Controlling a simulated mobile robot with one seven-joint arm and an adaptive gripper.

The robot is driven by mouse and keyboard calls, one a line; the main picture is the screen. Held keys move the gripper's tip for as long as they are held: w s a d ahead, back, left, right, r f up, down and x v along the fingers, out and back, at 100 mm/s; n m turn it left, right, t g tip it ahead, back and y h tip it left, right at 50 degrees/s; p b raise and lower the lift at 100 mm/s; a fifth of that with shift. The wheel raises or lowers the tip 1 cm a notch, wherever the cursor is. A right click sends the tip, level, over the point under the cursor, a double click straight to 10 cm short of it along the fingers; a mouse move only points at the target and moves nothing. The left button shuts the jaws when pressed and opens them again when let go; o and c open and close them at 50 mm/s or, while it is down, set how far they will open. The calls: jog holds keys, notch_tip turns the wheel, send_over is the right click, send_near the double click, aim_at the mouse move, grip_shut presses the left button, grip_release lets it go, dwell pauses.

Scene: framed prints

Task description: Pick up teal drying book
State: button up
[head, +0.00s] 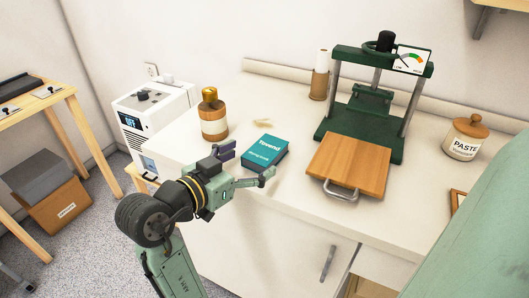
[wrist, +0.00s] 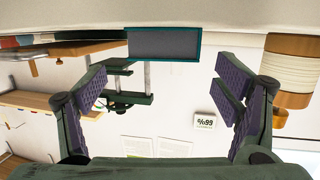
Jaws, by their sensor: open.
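The teal book (head: 264,152) lies flat on the white counter, its cover up with white lettering. In the wrist view the book (wrist: 163,44) shows as a dark grey face with a teal border, centred near the top, beyond the fingertips. My gripper (head: 248,164) is open, low over the counter at the near side of the book. In the wrist view my gripper (wrist: 163,90) has its purple-padded fingers spread wide, with nothing held between them. In the head view one finger is left of the book and the other is at its near right corner; contact cannot be told.
A brown bottle (head: 213,115) stands left of the book. A wooden board with a metal handle (head: 349,165) lies to the right, before a green press (head: 336,120). A paste jar (head: 466,138) stands farther right. The counter's front edge is close below my gripper.

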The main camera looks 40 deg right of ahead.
aim_at(264, 149)
jog(key=x, duration=0.2)
jog(key=p+x, duration=0.1)
jog(key=x, duration=0.4)
jog(key=shift+w+f+p, duration=0.1)
jog(key=shift+w+p, duration=0.25)
jog(key=shift+c, duration=0.4)
jog(key=c, duration=1.5)
